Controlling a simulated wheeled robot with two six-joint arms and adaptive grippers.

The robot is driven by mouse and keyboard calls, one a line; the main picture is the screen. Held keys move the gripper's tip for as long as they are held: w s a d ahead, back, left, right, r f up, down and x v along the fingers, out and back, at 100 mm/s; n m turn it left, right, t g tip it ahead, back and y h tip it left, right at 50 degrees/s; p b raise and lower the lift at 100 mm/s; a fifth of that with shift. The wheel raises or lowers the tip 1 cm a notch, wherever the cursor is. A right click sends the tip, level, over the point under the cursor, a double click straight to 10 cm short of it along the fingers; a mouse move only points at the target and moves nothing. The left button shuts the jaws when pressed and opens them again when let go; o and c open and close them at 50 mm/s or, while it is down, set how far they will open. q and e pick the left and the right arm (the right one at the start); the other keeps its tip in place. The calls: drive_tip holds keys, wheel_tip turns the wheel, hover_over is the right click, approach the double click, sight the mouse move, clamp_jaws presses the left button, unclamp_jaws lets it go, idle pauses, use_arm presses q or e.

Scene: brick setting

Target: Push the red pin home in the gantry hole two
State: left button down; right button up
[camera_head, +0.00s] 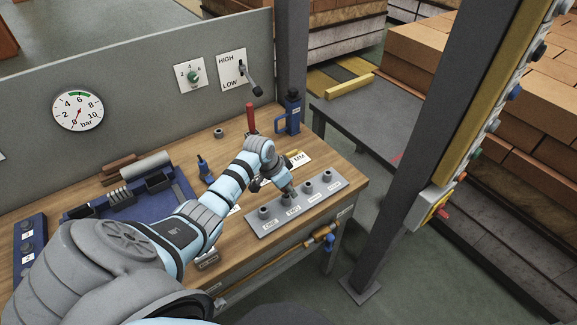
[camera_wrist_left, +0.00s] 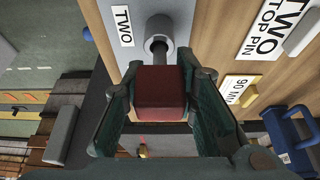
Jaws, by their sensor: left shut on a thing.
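My left gripper (camera_head: 287,188) reaches over the grey plate (camera_head: 267,227) at the bench's front right. In the wrist view, the left gripper (camera_wrist_left: 162,80) is shut on the red block-shaped head of the red pin (camera_wrist_left: 160,95), one finger on each side. A dark shank (camera_wrist_left: 159,55) shows between the head and a round grey socket (camera_wrist_left: 159,33) beside a TWO label (camera_wrist_left: 122,25). The shank lines up with the socket's bore; how deep it sits, I cannot tell. In the head view the pin is hidden by the gripper. My right gripper is not in view.
Other sockets (camera_head: 309,187) stand on the plate. Behind are a blue clamp-like fixture (camera_head: 291,115) and an upright red handle (camera_head: 251,119). A blue tray (camera_head: 180,185) lies left, under my arm. A dark post (camera_head: 425,160) rises right of the bench.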

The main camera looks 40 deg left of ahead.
use_arm(q)
drive_tip(key=shift+f+b, duration=0.55)
drive_tip(key=shift+f, duration=0.35)
drive_tip(key=c, duration=1.2)
unclamp_jaws()
drive_tip(key=v, duration=1.2)
